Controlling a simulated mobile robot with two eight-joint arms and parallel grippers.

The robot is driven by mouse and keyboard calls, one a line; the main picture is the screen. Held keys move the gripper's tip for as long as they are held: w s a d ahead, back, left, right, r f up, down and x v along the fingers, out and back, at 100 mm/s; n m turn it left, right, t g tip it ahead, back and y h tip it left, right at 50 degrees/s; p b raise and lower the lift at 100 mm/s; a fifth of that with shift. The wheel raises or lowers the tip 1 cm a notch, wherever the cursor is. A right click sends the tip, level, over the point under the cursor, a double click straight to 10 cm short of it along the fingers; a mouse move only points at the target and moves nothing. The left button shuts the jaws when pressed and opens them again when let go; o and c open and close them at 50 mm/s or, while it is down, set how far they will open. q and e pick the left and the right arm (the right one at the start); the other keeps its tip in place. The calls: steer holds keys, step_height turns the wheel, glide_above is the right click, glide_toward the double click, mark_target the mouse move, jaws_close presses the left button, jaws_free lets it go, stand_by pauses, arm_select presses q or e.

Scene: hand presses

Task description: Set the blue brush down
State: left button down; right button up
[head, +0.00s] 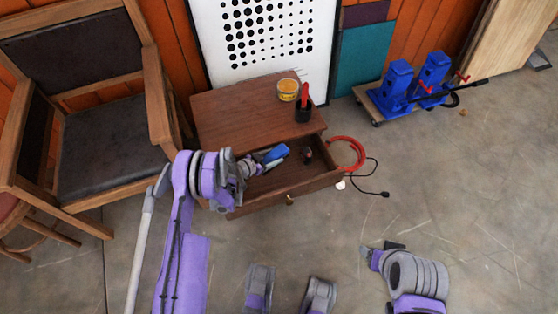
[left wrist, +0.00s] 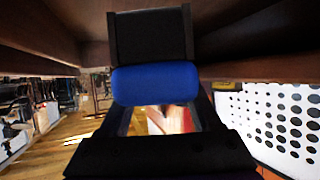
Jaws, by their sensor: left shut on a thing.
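The blue brush (head: 276,153) is at the open drawer of a brown wooden cabinet, at its left part. My left gripper (head: 259,163) reaches in over the drawer from the left and is shut on the brush. In the left wrist view the blue rounded part of the brush (left wrist: 155,83) lies across between the dark fingers, with a dark block above it. I cannot tell whether the brush touches the drawer floor. My right gripper (head: 383,252) is low on the right, over the floor and apart from the cabinet; its jaws are unclear.
The drawer (head: 318,181) also holds a small dark item (head: 307,155). On the cabinet top (head: 230,112) stand a yellow tin (head: 288,90) and a dark cup (head: 302,112) with a red handle. A chair (head: 112,133) is left; a red hose (head: 357,146) hangs right.

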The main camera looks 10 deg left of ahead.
arm_select(q)
step_height(320, 180, down, 5)
steer(key=shift+b, duration=0.4)
steer(key=w+d, duration=0.2)
steer(key=w, duration=0.1)
steer(key=shift+w+d+f+b, duration=0.15)
steer(key=shift+w+d+b, duration=0.1)
steer(key=shift+b, duration=0.1)
steer(key=shift+s+a+f, duration=0.1)
steer(key=shift+a+f, duration=0.05)
steer(key=shift+f, duration=0.35)
steer(key=shift+f, duration=0.1)
steer(key=shift+c, duration=0.5)
jaws_free()
